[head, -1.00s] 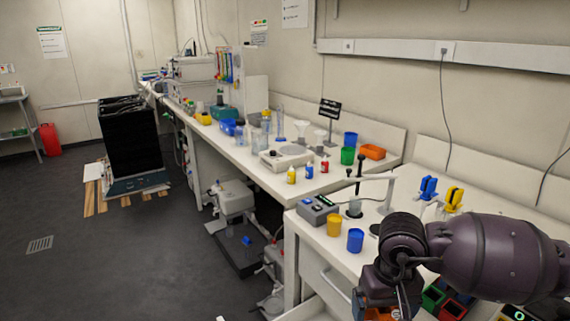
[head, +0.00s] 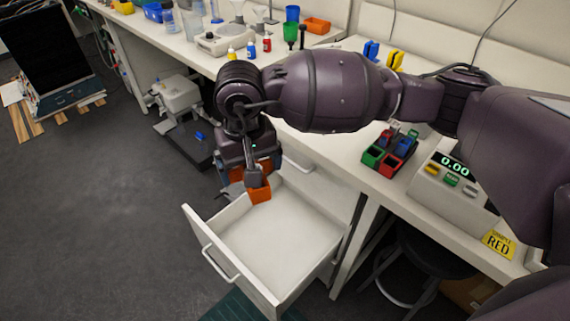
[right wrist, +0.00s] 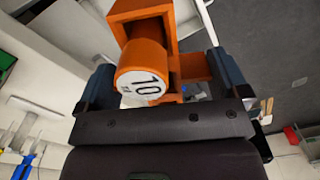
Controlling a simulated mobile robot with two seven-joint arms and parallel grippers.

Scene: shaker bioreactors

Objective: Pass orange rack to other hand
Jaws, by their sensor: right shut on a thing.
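The orange rack (head: 260,192) hangs from my right gripper (head: 254,176), in the head view above the back left corner of an open white drawer (head: 268,244). In the right wrist view the orange rack (right wrist: 187,50) sits between the two dark fingers of my right gripper (right wrist: 160,85), which is shut on it. A round orange part with a white face marked 10 (right wrist: 143,80) shows at the rack. My wrist and fingers hide part of the rack in the head view. My left gripper is in neither current view.
The bench holds a red, green and blue set of bins (head: 390,152) and a display reading 0.00 (head: 455,166). An orange bin (head: 317,25) stands at the back. A dark stool (head: 430,252) is under the bench. Open floor (head: 100,200) lies to the left.

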